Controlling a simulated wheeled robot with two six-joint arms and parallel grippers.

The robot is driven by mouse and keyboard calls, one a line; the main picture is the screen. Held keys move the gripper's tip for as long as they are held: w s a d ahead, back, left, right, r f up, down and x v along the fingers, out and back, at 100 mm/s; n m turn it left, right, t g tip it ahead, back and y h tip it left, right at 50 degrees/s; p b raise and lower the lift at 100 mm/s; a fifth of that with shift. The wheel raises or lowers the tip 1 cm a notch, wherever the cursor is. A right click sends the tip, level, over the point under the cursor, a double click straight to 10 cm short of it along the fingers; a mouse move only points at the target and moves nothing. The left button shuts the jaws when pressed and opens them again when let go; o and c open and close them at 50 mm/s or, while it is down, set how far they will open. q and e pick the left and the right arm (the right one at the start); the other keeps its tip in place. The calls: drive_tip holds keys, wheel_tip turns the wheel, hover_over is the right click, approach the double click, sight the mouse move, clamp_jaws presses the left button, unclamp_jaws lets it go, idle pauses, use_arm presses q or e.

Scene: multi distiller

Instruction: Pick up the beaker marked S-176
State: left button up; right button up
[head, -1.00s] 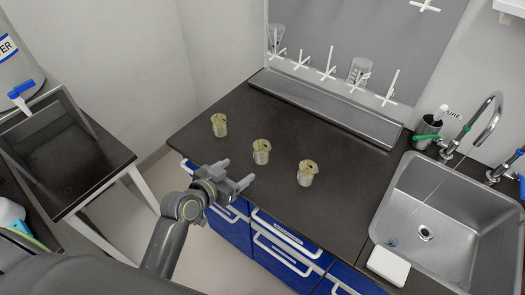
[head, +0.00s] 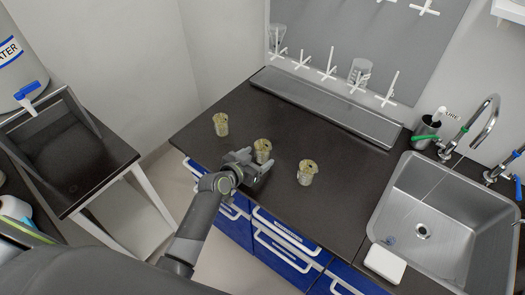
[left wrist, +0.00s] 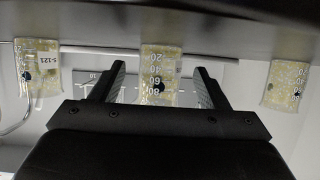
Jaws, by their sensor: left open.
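Three similar beakers with yellowish speckled contents stand in a row on the dark counter: a left beaker (head: 220,124), a middle beaker (head: 263,146) and a right beaker (head: 308,172). My left gripper (head: 257,163) is open at the near side of the middle beaker and partly covers it. In the left wrist view, which looks upside down, this beaker (left wrist: 160,66) shows between the open fingers with graduation marks. One outer beaker (left wrist: 40,75) has a label that seems to read S-121. The other outer beaker (left wrist: 287,84) shows no readable label. I cannot read S-176 anywhere. My right gripper is not in view.
A steel sink (head: 440,215) with a tap is on the right, with a white block (head: 385,263) at its near edge. A drying rack (head: 345,85) with pegs and glassware is at the back. Blue drawers (head: 285,250) with white handles are below. The counter behind the beakers is clear.

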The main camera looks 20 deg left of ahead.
use_arm(q)
drive_tip(key=shift+x, duration=1.1)
drive_tip(key=c, duration=1.1)
drive_tip(key=shift+o, duration=0.2)
